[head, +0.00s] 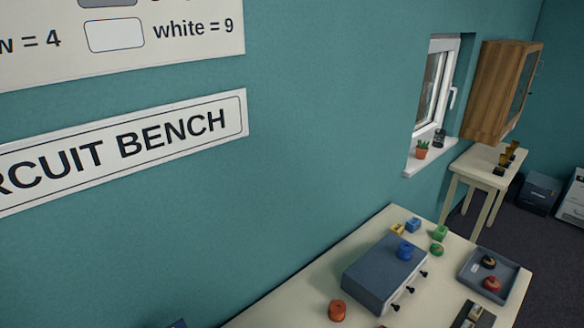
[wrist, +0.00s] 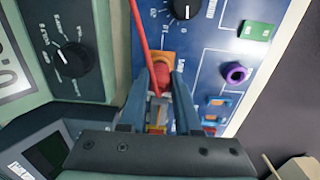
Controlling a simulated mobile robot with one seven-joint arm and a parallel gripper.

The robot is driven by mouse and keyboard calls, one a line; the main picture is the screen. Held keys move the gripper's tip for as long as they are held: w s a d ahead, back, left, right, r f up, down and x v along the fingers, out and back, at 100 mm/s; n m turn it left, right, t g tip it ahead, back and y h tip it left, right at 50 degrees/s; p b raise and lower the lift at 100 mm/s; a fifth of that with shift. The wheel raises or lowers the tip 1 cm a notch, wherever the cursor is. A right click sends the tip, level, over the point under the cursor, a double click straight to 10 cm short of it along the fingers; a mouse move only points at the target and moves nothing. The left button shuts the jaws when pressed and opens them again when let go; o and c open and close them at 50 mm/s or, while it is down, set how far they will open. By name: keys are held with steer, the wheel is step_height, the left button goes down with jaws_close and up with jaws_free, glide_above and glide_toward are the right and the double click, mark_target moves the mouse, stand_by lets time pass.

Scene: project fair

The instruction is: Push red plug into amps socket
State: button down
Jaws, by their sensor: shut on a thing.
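In the wrist view my gripper (wrist: 162,82) is shut on the red plug (wrist: 161,76), which shows between its two blue-grey fingers. A red lead (wrist: 140,30) runs from the plug to the top edge. An orange fitting (wrist: 163,58) on the blue panel (wrist: 205,85) sits right at the fingertips, partly hidden by the plug. I cannot tell how deep the plug sits in it, or read which socket is the amps one. A dark meter (wrist: 85,60) with a dial is at the left. My gripper is not in the head view.
On the panel are a black knob (wrist: 188,9), a purple ring socket (wrist: 236,74) and a green block (wrist: 255,30). In the head view, a bench (head: 300,300) holds a blue-grey box (head: 375,275) and a tray (head: 510,285). Open floor lies at the right.

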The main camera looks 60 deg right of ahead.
steer(key=shift+f+b, duration=0.45)
steer(key=shift+f, duration=0.15)
stand_by(0.4)
steer(key=shift+c, duration=0.2)
jaws_free()
stand_by(0.3)
step_height(320, 180, up, 6)
steer(key=p, duration=0.5)
steer(key=shift+f, duration=0.25)
steer(key=shift+r+p, duration=0.9)
steer(key=shift+r, duration=0.4)
